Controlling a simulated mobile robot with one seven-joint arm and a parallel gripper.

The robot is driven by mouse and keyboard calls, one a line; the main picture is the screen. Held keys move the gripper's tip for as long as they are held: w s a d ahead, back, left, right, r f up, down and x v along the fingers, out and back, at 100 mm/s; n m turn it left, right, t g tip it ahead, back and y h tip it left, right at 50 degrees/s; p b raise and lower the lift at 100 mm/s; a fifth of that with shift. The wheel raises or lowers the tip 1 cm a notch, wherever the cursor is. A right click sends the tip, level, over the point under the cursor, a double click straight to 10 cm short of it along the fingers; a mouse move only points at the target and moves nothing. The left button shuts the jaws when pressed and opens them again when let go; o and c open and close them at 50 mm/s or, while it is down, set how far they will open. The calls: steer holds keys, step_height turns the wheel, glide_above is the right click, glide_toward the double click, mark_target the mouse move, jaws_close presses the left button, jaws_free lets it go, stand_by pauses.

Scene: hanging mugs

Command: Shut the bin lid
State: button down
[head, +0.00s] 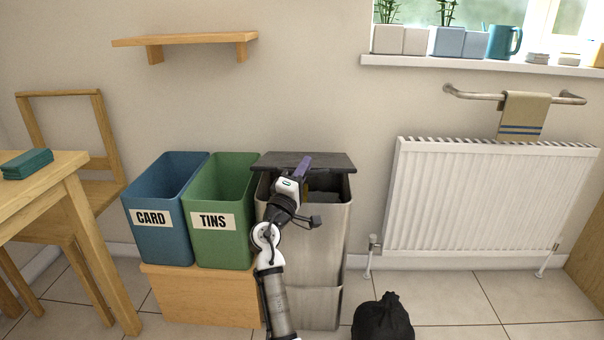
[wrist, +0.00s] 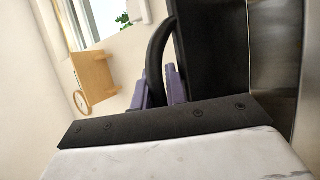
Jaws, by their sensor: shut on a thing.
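The steel bin (head: 330,235) stands in the middle of the head view with its opening partly uncovered. Its dark lid (head: 268,161) is raised at the top and back of the bin. In the wrist view the lid appears to be the dark panel (wrist: 210,45). My gripper (head: 305,163), with purple fingers, is at the lid. In the wrist view my gripper (wrist: 160,82) is shut on a black curved handle (wrist: 156,50) beside the panel. My arm hides part of the bin's front and mouth.
A blue CARD bin (head: 150,235) and a green TINS bin (head: 220,245) stand on a wooden box (head: 205,295) left of the steel bin. A black bag (head: 383,320) lies on the floor in front. A white radiator (head: 490,200) is on the right wall. A shelf (head: 185,40) hangs above.

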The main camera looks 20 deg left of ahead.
steer(key=shift+s+f, duration=0.15)
steer(key=shift+f, duration=0.05)
stand_by(0.4)
steer(key=c, duration=1.7)
jaws_free()
steer(key=shift+f, duration=0.1)
